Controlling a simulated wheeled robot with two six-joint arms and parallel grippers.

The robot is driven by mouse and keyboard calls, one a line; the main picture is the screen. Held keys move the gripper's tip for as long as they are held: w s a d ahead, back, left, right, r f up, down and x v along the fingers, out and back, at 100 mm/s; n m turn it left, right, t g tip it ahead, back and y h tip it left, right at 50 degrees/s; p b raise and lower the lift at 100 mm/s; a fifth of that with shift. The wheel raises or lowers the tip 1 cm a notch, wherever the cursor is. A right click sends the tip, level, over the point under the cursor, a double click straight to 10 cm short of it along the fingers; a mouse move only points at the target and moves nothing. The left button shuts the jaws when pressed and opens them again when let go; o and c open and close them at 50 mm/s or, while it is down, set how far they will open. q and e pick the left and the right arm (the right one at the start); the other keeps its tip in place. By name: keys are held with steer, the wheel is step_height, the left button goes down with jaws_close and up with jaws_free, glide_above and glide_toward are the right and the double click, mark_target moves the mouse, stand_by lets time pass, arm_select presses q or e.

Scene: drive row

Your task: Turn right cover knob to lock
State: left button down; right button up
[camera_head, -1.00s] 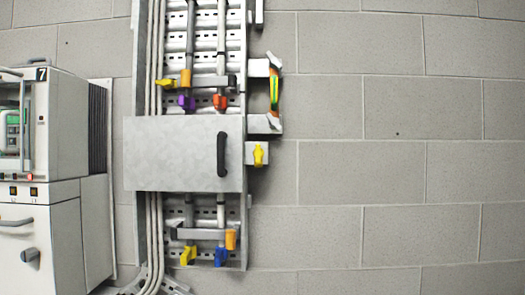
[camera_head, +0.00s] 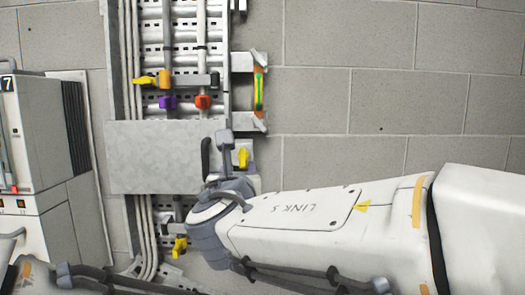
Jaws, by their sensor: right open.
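The yellow knob (camera_head: 243,157) sits on a small grey block at the right edge of the flat grey cover plate (camera_head: 150,157). It points roughly up and down. My right arm comes in from the right, and its gripper (camera_head: 226,148) is open just left of the knob, overlapping the knob's block in the picture. One grey finger stands up between the knob and the cover's black handle (camera_head: 206,158); the other is hard to make out. I cannot tell whether the finger touches the knob. Part of my left arm shows at the bottom left corner; its gripper is not visible.
A bracket with a green and orange strip (camera_head: 258,90) juts out above the knob. A white cabinet (camera_head: 35,150) stands left. The block wall right of the rack is bare.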

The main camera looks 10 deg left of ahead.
mark_target(243, 157)
steer(key=p+x, duration=0.4)
steer(key=x, duration=0.4)
steer(key=shift+w+r, duration=0.1)
steer(key=shift+w, duration=0.2)
steer(key=shift+w+p, duration=0.4)
steer(key=shift+w, duration=0.1)
steer(key=shift+f, duration=0.2)
jaws_close()
